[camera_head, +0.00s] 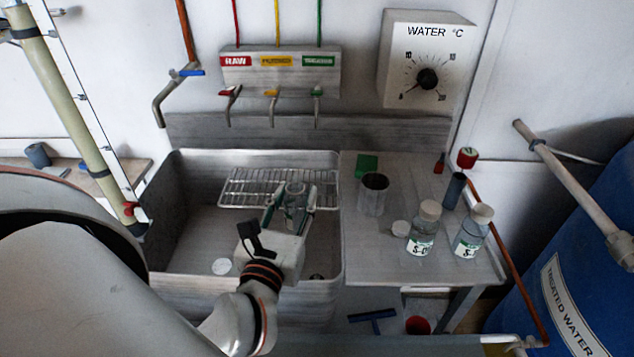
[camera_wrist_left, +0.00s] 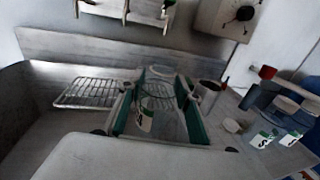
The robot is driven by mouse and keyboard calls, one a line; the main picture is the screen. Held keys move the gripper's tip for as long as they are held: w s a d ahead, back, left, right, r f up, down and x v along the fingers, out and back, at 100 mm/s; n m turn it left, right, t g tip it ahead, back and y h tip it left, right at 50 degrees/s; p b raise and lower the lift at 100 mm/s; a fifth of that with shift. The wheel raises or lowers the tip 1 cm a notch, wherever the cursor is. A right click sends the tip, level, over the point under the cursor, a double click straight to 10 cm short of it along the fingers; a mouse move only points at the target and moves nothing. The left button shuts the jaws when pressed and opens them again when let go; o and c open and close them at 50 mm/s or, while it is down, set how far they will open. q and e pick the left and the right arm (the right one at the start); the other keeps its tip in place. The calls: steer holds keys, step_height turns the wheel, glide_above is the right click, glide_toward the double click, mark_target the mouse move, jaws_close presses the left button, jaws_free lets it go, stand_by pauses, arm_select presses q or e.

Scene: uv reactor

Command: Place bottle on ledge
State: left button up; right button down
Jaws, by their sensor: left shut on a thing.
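My left gripper (camera_head: 290,202) is shut on a clear bottle (camera_head: 295,191) and holds it over the sink (camera_head: 190,235), near the wire rack (camera_head: 250,188). Which surface is the ledge is not clear; a steel counter (camera_head: 360,255) lies right of the sink. My right gripper is not in view.
The counter holds a metal cup (camera_head: 373,195), two labelled bottles (camera_head: 422,230) (camera_head: 472,232), a loose cap (camera_head: 400,228), a dark cylinder (camera_head: 454,191) and a green block (camera_head: 367,166). Taps (camera_head: 272,100) hang above the sink. The counter's front left is clear.

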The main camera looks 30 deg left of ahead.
arm_select(q)
steer(key=f+b+x, duration=0.1)
steer(key=x, duration=0.5)
steer(key=f+b+x, duration=0.1)
steer(key=b+x, duration=0.1)
steer(key=x, duration=0.3)
steer(key=f+b+x, duration=0.1)
steer(key=x, duration=0.5)
steer(key=shift+w+a+b, duration=0.15)
steer(key=shift+w+b, duration=0.15)
steer(key=shift+b, duration=0.05)
steer(key=shift+f, duration=0.5)
steer(key=o, duration=1.1)
steer(key=shift+c, duration=0.2)
steer(key=shift+s+r, duration=0.1)
steer(key=shift+r, duration=0.15)
steer(key=v, duration=1.2)
steer(key=shift+b, duration=0.3)
